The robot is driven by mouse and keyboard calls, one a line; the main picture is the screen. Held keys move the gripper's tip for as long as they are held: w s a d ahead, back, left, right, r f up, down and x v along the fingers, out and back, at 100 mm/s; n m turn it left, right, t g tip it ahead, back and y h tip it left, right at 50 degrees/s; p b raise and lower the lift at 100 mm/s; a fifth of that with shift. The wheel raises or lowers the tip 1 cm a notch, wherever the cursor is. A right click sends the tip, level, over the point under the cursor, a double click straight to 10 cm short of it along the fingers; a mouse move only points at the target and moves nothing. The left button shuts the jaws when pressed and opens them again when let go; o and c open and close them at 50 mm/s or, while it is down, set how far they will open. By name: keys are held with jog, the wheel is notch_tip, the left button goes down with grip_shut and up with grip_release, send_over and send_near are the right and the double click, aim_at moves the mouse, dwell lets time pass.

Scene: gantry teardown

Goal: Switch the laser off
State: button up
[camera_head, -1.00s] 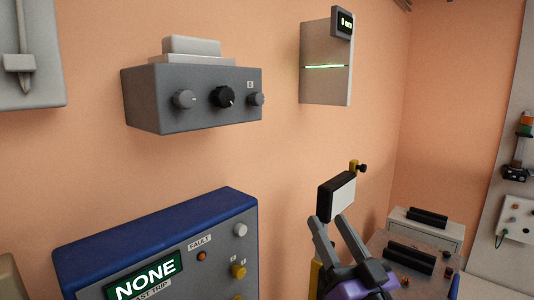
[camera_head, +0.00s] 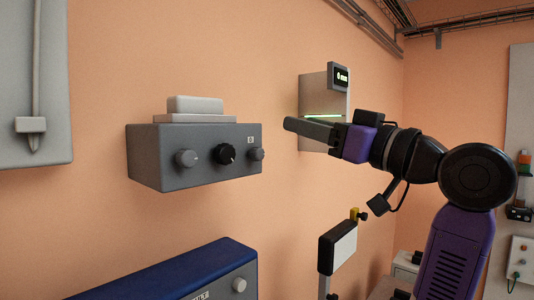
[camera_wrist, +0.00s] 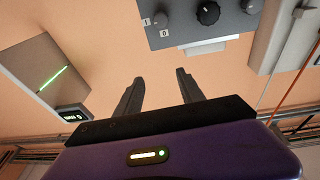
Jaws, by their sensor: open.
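A grey control box (camera_head: 195,165) is mounted on the orange wall, with a black knob (camera_head: 225,154) between two grey knobs. The right-hand grey knob (camera_head: 257,154) has a small label above it; in the wrist view this grey knob (camera_wrist: 160,19) has marks like 1 and 0 beside it. A pale wall unit (camera_head: 313,90) shows a lit green line and a small display (camera_head: 339,77). I cannot tell which one is the laser. My gripper (camera_head: 291,124) is open and empty, to the right of the control box, partly in front of the pale unit. Its fingers (camera_wrist: 158,79) are apart.
A blue-topped cabinet (camera_head: 170,275) stands below the control box. A white-faced panel on a stand (camera_head: 342,247) is below my arm. A pale wall panel with a slider (camera_head: 30,80) is at the far left. Overhead rails (camera_head: 470,22) run along the top right.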

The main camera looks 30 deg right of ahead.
aim_at(261, 154)
notch_tip(261, 154, down, 6)
jog(key=a+r+g, duration=0.1)
jog(key=a+g, duration=0.1)
jog(key=g, duration=0.1)
jog(key=shift+n+y, duration=0.3)
jog(key=shift+n, duration=0.1)
jog(key=x, duration=0.2)
jog(key=p+x, duration=0.1)
jog(key=x, duration=0.2)
jog(key=p+x, duration=0.1)
jog(key=x, duration=0.2)
jog(key=shift+w+d+f, duration=0.15)
jog(key=shift+w+d, duration=0.05)
jog(key=shift+d, duration=0.05)
jog(key=shift+c, duration=0.3)
grip_shut()
